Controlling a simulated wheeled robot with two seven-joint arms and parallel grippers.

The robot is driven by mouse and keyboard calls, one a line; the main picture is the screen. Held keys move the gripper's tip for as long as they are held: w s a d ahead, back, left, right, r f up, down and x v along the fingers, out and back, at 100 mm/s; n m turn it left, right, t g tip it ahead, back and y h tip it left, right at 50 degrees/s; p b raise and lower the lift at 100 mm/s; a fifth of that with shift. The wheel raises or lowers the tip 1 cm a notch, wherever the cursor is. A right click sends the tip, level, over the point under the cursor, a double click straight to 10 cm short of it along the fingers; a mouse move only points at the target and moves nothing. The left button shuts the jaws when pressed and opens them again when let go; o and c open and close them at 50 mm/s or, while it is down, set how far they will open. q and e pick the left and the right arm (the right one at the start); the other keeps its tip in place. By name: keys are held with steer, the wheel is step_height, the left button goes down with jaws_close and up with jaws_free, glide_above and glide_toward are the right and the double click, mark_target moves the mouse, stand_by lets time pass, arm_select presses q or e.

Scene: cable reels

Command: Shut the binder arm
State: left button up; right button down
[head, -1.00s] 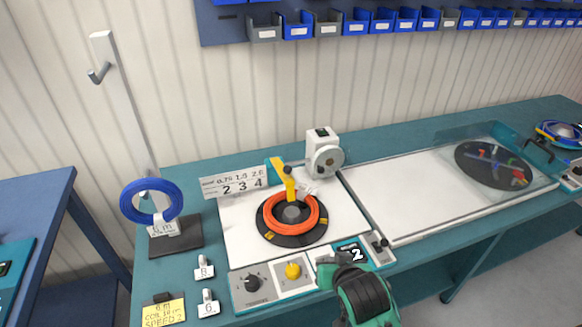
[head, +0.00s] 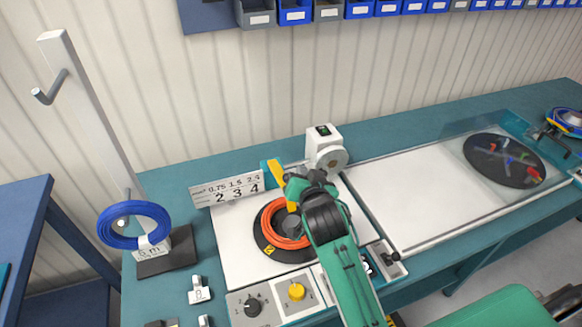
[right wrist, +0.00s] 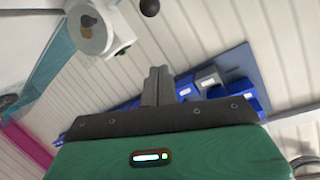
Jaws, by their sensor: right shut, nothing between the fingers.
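The right wrist view shows the closed fingers (right wrist: 158,86); the yellow arm is not clear there. My left gripper is not in view.
A white device with a round disc (head: 326,150) stands close behind my gripper; it also shows in the right wrist view (right wrist: 92,27). A number plate (head: 227,189) is at the left. The white panel (head: 430,200) at right is clear.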

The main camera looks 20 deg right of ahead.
steer(key=p+x, duration=0.3)
steer(key=x, duration=0.6)
steer(key=shift+s+a+f+p, duration=0.15)
steer(key=shift+s+a+f, duration=0.2)
steer(key=shift+f, duration=0.2)
steer(key=shift+s+a+f+p, duration=0.1)
steer(key=shift+s+a+f, duration=0.2)
steer(key=shift+f, duration=0.2)
steer(key=shift+s+a+f+p, duration=0.2)
steer(key=shift+s+f, duration=0.15)
steer(key=shift+f, duration=0.2)
steer(key=shift+f, duration=0.1)
steer(key=f+b, duration=0.1)
steer(key=b, duration=0.2)
steer(key=s+f+t+b, duration=0.1)
steer(key=f+b, duration=0.1)
steer(key=b, duration=0.1)
steer(key=shift+s, duration=0.15)
steer(key=shift+s+f+b, duration=0.3)
steer(key=shift+f+b, duration=0.05)
steer(key=shift+f, duration=0.25)
steer(key=shift+s, duration=0.1)
steer(key=shift+d, duration=0.1)
